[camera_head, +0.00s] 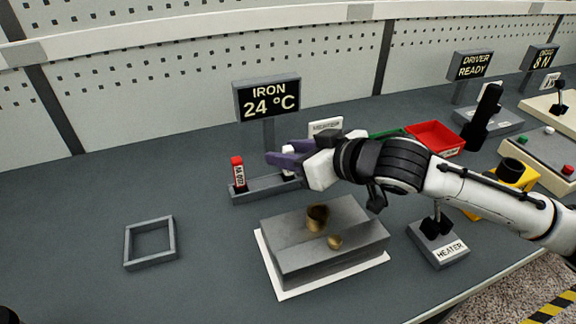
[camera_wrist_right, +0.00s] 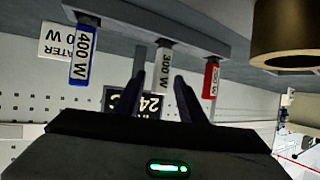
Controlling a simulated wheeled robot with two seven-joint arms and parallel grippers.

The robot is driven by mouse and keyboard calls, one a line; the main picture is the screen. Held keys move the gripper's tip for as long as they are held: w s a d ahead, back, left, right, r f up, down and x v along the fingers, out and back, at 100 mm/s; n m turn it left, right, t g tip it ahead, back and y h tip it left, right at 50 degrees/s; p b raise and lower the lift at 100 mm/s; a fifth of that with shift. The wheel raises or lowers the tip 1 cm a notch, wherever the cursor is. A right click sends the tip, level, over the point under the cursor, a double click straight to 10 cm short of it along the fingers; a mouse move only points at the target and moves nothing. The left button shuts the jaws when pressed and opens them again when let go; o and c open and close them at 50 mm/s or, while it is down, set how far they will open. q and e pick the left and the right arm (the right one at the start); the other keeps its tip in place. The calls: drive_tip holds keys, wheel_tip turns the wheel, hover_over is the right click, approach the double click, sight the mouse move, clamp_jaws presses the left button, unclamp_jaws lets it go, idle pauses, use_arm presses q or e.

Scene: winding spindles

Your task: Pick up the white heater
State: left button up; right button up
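The white heater (camera_head: 288,173), marked 300 W, stands in the grey rack (camera_head: 262,192) below the iron display and is partly covered by my right gripper in the head view. In the wrist view the white heater (camera_wrist_right: 163,68) shows in the middle of the rack, between the red heater (camera_wrist_right: 211,78) and the blue 400 W heater (camera_wrist_right: 82,55). My right gripper (camera_head: 280,154) is open, with its purple fingers on either side of the white heater; I cannot tell whether they touch it. The blue heater is hidden in the head view.
A grey block with brass parts (camera_head: 328,248) on a white plate lies in front of the rack. A square grey frame (camera_head: 150,243) lies at left. A HEATER-labelled stand (camera_head: 439,246) and a red bin (camera_head: 436,138) are at right. The left of the table is mostly clear.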

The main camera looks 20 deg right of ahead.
drive_tip(key=shift+w, duration=0.1)
clamp_jaws()
